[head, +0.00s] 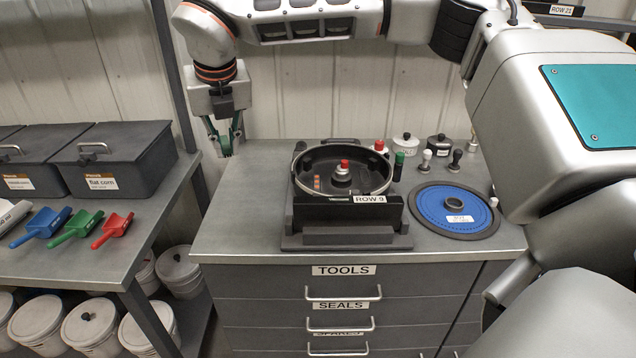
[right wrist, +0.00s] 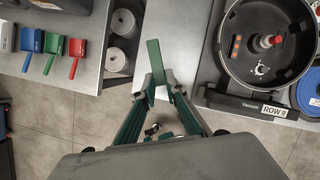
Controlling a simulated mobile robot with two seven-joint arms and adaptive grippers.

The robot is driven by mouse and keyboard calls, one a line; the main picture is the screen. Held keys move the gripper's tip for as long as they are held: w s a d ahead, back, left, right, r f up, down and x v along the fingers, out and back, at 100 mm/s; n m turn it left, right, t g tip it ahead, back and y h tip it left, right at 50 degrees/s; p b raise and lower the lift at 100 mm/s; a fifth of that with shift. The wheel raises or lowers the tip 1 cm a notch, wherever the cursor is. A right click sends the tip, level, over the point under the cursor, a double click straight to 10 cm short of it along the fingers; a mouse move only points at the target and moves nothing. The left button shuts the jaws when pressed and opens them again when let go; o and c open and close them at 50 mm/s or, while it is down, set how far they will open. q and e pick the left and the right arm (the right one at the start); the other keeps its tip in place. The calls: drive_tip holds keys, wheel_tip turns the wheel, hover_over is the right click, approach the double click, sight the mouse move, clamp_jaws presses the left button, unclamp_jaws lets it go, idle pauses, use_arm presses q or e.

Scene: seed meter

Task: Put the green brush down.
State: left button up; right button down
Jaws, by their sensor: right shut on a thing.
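The green brush (right wrist: 155,60) shows in the right wrist view as a flat green bar between my right fingertips. My right gripper (right wrist: 160,84) is shut on it. In the head view my right gripper (head: 222,142) points down at the left back of the grey bench (head: 245,215), near its left edge. The brush is hard to tell from the dark green fingers there. I cannot tell whether it touches the bench top. My left gripper is not in view.
A black seed meter housing (head: 345,212) labelled ROW 9 stands mid-bench, a blue disc (head: 452,207) to its right. Small bottles and knobbed parts stand behind. A shelf at left holds bins and blue, green (head: 77,228) and red scoops. The bench top left of the housing is clear.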

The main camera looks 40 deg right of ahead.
sight(242, 226)
wheel_tip(242, 226, down, 20)
drive_tip(key=shift+p, duration=0.55)
drive_tip(key=shift+f, duration=0.15)
drive_tip(key=c, duration=2)
unclamp_jaws()
drive_tip(key=shift+c, duration=0.2)
